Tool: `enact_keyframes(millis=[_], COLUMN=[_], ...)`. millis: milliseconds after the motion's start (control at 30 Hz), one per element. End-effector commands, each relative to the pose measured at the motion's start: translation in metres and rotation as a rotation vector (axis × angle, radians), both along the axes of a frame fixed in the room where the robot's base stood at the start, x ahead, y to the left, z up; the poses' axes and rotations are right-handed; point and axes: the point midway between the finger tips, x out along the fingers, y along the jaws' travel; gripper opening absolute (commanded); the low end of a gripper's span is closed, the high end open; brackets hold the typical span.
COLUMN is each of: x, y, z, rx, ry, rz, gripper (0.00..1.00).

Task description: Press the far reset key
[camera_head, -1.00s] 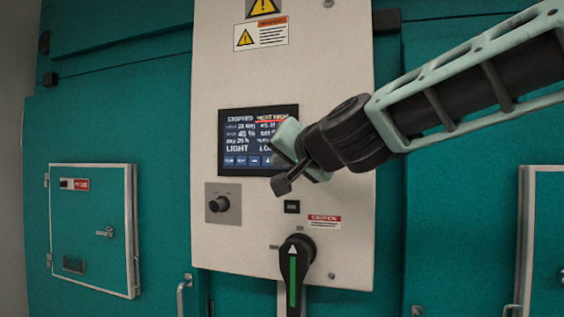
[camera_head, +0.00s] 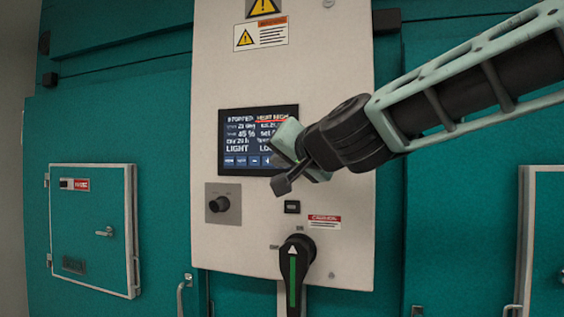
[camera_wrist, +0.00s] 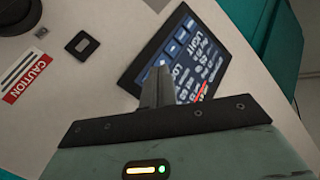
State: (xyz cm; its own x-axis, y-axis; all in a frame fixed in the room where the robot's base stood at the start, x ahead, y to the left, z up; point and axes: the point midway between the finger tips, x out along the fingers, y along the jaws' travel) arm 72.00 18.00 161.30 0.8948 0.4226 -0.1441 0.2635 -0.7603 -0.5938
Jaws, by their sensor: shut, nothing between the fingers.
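A dark display (camera_head: 258,138) with white text and a row of blue keys along its bottom edge is set in the pale panel. A small black square button (camera_head: 292,207) sits below it. I cannot read which of these is marked reset. My gripper (camera_head: 282,184) is shut and empty, in front of the display's lower right corner, which it hides. In the wrist view, the closed fingers (camera_wrist: 158,76) overlap the row of blue keys on the display (camera_wrist: 192,62). I cannot tell if they touch. The black button (camera_wrist: 82,45) is apart from them.
A round black knob (camera_head: 219,204) on a grey plate is left of the button. A large black rotary handle (camera_head: 294,270) with a green stripe is below. A caution label (camera_head: 324,221) is beside the button. Teal walls with small hatches (camera_head: 90,225) flank the panel.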

Motion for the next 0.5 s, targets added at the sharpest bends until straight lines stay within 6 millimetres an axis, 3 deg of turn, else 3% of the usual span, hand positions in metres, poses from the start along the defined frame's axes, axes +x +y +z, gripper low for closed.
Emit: enact_keyframes(millis=[500], x=[0.0044], y=[-0.0015], z=[-0.0007], rx=[0.0], ry=[0.001], rz=[0.001], gripper=[0.0])
